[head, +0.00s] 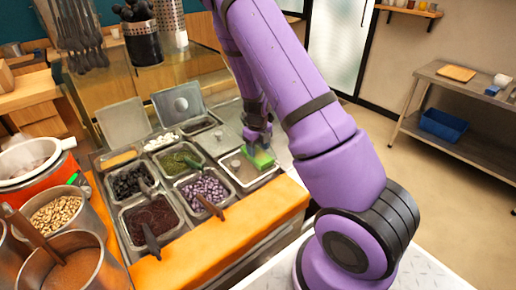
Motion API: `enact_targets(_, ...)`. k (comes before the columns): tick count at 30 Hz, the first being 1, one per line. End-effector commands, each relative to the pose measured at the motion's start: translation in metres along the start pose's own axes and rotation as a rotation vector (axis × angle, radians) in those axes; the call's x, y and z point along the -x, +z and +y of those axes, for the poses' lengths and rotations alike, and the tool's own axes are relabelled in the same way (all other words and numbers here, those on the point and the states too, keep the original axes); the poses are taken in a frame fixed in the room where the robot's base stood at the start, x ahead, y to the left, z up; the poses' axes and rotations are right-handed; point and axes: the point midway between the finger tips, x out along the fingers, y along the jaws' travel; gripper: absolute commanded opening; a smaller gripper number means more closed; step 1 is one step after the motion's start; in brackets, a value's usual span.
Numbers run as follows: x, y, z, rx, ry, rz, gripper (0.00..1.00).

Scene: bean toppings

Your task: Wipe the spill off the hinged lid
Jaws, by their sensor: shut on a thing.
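My gripper (257,136) is shut on a sponge (263,160), green with a yellowish side. The sponge is at the right part of a closed, knobbed metal lid (238,178) at the front right of the topping station. I cannot tell whether it touches the lid. Another closed lid (213,146) with a knob lies behind it. Two metal lids stand raised at the back, one at left (123,121) and one farther right (180,103) with a pale round spot that may be a knob. I cannot make out a spill; the sponge hides part of the front lid.
Open pans of toppings fill the station's left and middle, including dark red beans (152,222) and purple beans (203,192), with utensils sticking out. An orange front ledge (225,235) borders them. Large pots (75,262) stand at left. The floor at right is clear.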

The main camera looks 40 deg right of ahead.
Motion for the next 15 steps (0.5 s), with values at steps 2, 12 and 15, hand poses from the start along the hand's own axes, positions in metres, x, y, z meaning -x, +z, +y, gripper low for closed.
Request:
enact_targets(2,-0.012,-0.012,0.013,0.003,0.012,0.036,0.18)
enact_targets(12,-0.013,-0.011,0.04,0.015,0.021,0.039,0.18)
enact_targets(15,-0.013,-0.011,0.046,0.014,0.021,0.039,0.18)
